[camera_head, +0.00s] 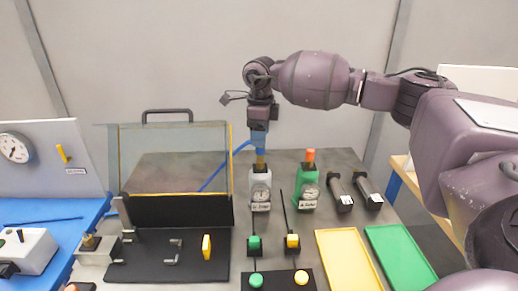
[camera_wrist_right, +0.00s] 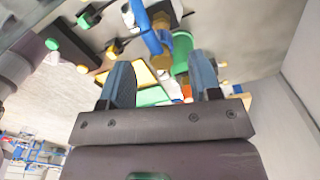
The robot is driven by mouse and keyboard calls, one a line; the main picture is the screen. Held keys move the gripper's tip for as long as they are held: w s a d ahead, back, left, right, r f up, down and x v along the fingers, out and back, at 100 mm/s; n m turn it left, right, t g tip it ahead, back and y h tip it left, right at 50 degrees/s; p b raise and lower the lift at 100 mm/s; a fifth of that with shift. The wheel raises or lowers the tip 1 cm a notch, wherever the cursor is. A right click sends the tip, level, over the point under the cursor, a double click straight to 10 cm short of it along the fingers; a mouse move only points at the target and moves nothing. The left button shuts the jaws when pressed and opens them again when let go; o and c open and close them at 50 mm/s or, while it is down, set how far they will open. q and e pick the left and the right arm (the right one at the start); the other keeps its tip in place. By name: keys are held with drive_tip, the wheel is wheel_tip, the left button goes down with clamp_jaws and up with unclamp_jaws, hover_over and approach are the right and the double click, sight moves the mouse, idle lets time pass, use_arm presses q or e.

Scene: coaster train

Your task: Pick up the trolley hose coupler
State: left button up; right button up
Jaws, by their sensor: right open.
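The trolley hose coupler appears to be the brass piece (camera_head: 261,161) on top of the white gauge unit (camera_head: 260,189), with a blue hose (camera_head: 214,180) running up to it from the left. In the right wrist view, a brass hex piece (camera_wrist_right: 161,22) and the blue hose (camera_wrist_right: 145,30) show beyond the fingertips. My right gripper (camera_head: 259,142) points down just above the brass piece. Its two blue-grey fingers (camera_wrist_right: 160,75) are apart with nothing held between them. Whether they touch the brass piece cannot be told. My left gripper is not in view.
A green gauge unit (camera_head: 307,190) with an orange top stands close to the right. Two black cylinders (camera_head: 341,193) lie farther right. A transparent hinged panel (camera_head: 170,160) rises on the left. Yellow (camera_head: 347,262) and green (camera_head: 400,257) trays lie at front right.

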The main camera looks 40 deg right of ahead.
wheel_tip(320, 180, down, 5)
drive_tip(key=shift+w+p, duration=0.15)
drive_tip(key=shift+p, duration=0.2)
clamp_jaws()
